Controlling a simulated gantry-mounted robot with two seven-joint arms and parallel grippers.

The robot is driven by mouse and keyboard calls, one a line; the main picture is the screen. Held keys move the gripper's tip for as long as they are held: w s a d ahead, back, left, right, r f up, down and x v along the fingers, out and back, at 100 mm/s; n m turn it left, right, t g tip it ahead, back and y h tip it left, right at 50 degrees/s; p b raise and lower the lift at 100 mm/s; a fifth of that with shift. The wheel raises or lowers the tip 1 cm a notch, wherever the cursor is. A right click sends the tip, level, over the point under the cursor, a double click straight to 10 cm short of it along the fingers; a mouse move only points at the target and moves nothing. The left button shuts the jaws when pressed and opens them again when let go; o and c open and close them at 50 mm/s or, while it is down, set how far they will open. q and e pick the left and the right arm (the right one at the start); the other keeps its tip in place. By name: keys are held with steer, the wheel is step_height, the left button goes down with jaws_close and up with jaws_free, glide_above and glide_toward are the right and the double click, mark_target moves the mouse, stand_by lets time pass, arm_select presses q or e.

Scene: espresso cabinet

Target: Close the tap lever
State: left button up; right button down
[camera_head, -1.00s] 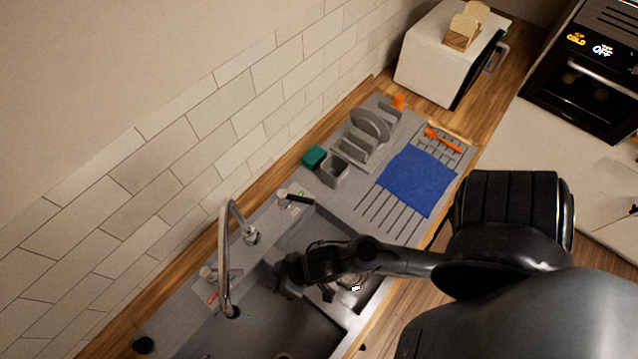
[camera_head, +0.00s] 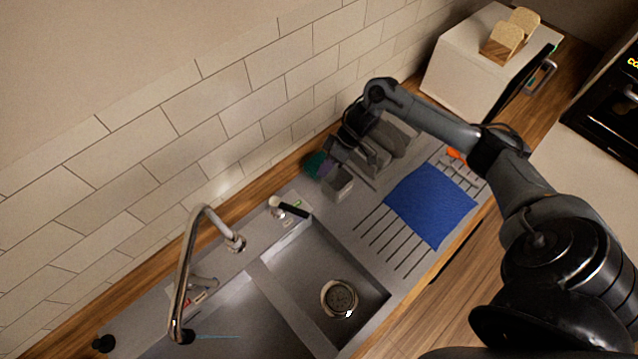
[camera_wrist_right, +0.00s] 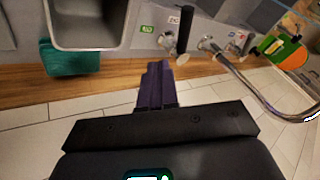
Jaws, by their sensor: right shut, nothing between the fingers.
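The tap (camera_head: 190,255) is a tall curved metal spout over the sink; a thin blue line lies by its mouth. A lever with a black handle (camera_head: 293,209) sits on the counter right of the spout, and it also shows in the right wrist view (camera_wrist_right: 183,35). A second, metal lever (camera_head: 204,283) is beside the spout base, near a red label. My right gripper (camera_head: 324,172) is beside the green sponge near the wall, apart from both levers. Its purple-looking fingers (camera_wrist_right: 155,82) are shut and empty, pointing toward the black-handled lever side. My left gripper is out of view.
A grey caddy (camera_head: 338,186) and the green sponge (camera_wrist_right: 72,58) are close to my right gripper. A blue cloth (camera_head: 431,205) lies on the drainer. The sink basin (camera_head: 325,265) is clear. The tiled wall (camera_head: 205,105) bounds the back.

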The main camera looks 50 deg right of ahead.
mark_target(289, 208)
steer(key=a+f+p, duration=0.2)
steer(key=a+f, duration=0.6)
steer(key=shift+w+a+f+p, duration=0.25)
steer(key=shift+a+f+p, duration=0.05)
steer(key=shift+f+p, duration=0.1)
